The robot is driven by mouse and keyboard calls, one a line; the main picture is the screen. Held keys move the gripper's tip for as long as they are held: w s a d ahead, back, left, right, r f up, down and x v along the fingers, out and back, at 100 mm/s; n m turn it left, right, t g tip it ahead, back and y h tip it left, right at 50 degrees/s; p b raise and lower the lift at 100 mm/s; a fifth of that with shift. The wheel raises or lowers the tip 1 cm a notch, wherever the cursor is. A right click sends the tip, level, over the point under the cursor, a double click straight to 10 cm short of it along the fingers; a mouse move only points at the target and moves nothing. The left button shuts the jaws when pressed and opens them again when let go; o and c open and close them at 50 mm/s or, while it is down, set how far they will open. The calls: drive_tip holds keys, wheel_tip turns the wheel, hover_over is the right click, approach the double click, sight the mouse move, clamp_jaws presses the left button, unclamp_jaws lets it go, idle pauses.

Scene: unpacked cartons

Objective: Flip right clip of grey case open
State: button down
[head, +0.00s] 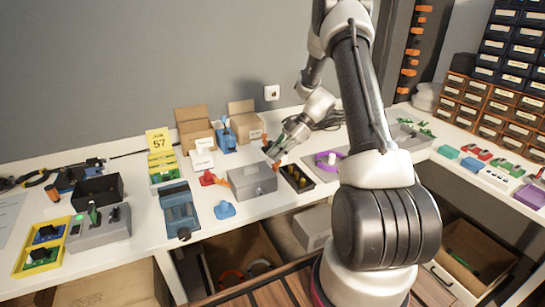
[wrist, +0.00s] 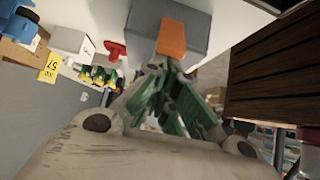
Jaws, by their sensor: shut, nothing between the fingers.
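The grey case (head: 252,182) sits closed on the white bench, left of the arm. It also shows at the top of the wrist view (wrist: 205,22). My gripper (head: 272,157) is at the case's back right edge in the head view. I cannot tell whether the tip touches the case. The right clip is too small or hidden to make out, so its state does not show.
A dark tray with yellowish pieces (head: 297,178) stands close right of the case. A red piece (head: 207,178) and a blue piece (head: 225,210) lie to its left. Cardboard boxes (head: 195,127) stand behind. The bench's front edge is close below the case.

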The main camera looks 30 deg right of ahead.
drive_tip(key=shift+d+f, duration=0.15)
drive_tip(key=shift+d, duration=0.3)
drive_tip(key=shift+d+r, duration=0.25)
drive_tip(key=shift+d, duration=0.5)
